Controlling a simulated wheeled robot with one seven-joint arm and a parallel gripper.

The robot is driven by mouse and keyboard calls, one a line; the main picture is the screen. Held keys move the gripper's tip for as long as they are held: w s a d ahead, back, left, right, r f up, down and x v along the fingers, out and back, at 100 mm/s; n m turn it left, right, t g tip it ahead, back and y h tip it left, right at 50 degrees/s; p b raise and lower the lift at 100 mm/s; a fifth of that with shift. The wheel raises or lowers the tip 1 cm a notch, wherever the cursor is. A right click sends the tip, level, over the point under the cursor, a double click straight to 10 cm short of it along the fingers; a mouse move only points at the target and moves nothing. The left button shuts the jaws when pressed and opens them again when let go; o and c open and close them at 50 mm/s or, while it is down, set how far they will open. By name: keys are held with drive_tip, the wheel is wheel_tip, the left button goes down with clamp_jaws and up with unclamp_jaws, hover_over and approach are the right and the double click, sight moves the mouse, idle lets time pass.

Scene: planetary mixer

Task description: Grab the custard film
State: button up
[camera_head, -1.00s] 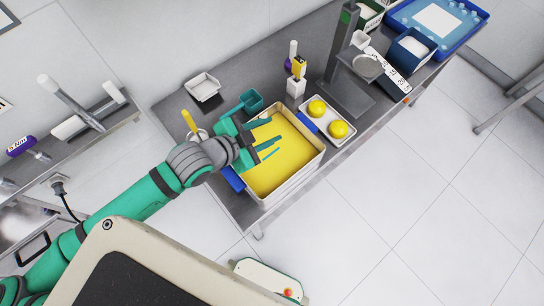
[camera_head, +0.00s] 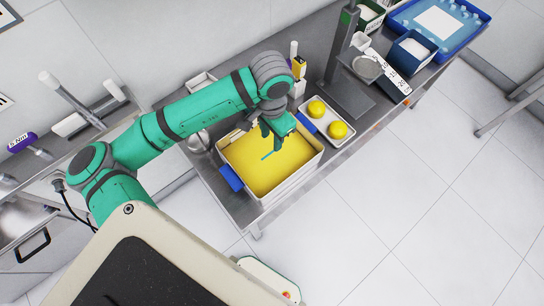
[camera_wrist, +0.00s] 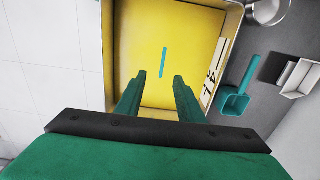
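The yellow custard film (camera_head: 284,170) covers the inside of a pale rectangular tray (camera_head: 293,188). A thin teal strip (camera_head: 267,155) stands out on the yellow; in the wrist view, the strip (camera_wrist: 164,62) is near the middle of the yellow surface (camera_wrist: 150,30). My gripper (camera_head: 270,136) is above the back part of the tray. In the wrist view, the fingers of my gripper (camera_wrist: 159,80) are apart with nothing between them. The strip lies beyond the fingertips, roughly in line with the gap. I cannot tell how far above the film the fingertips are.
Two yellow balls sit in a small white tray (camera_head: 334,141) at right. A teal scoop (camera_wrist: 236,101) and white dish (camera_wrist: 297,76) lie beside the large tray. A metal bowl (camera_head: 198,141) stands left of it. A scale (camera_head: 368,66) stands farther back.

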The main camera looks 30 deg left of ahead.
sight(270, 154)
wheel_tip(270, 154, down, 4)
drive_tip(key=shift+r, duration=0.1)
drive_tip(key=shift+a+f, duration=0.15)
drive_tip(key=shift+f, duration=1.4)
drive_tip(key=shift+a+f, duration=0.15)
drive_tip(key=shift+f, duration=1.4)
clamp_jaws()
